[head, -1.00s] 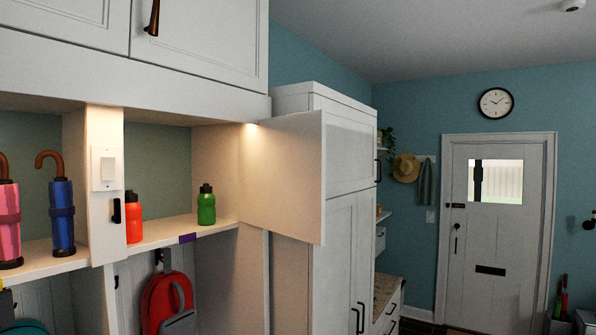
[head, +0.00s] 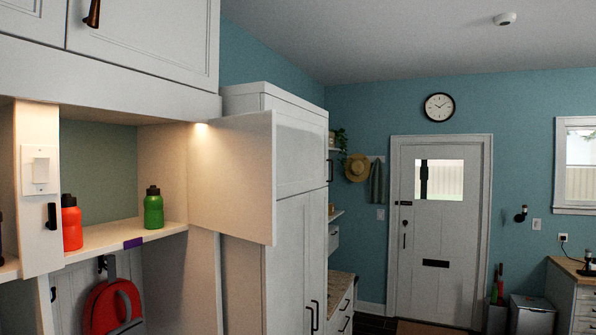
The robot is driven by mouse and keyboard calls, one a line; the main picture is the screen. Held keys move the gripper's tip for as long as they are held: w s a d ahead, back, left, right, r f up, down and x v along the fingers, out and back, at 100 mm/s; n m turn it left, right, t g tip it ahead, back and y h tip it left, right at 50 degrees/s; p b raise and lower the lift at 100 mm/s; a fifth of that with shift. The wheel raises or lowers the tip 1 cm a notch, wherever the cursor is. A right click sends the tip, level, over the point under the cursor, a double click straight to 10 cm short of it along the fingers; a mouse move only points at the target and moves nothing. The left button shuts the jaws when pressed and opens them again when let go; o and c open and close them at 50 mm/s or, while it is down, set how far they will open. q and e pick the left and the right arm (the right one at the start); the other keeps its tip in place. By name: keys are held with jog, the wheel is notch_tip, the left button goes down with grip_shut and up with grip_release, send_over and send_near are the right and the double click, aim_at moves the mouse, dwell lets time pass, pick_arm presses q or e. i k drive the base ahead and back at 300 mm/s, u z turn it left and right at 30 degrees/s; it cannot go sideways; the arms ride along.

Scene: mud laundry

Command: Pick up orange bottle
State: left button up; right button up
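The orange bottle (head: 72,224) stands upright on the cubby shelf at the left of the head view. It has a black cap, and its left side is close to the white divider post. A green bottle (head: 153,208) with a black cap stands on the same shelf to its right. Neither of my grippers shows in the head view.
The shelf (head: 110,238) has free room between the bottles. An open white cabinet door (head: 232,178) sticks out right of the shelf. A red backpack (head: 108,308) hangs below. A tall white cabinet (head: 298,220) stands beside it, with a white door (head: 437,270) farther back.

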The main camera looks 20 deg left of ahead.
aim_at(72, 230)
jog(key=z, duration=0.1)
jog(key=i, duration=2.8)
jog(key=u, duration=3)
jog(key=i, duration=0.45)
jog(key=z, duration=1.7)
jog(key=k, duration=0.95)
jog(key=u, duration=1.05)
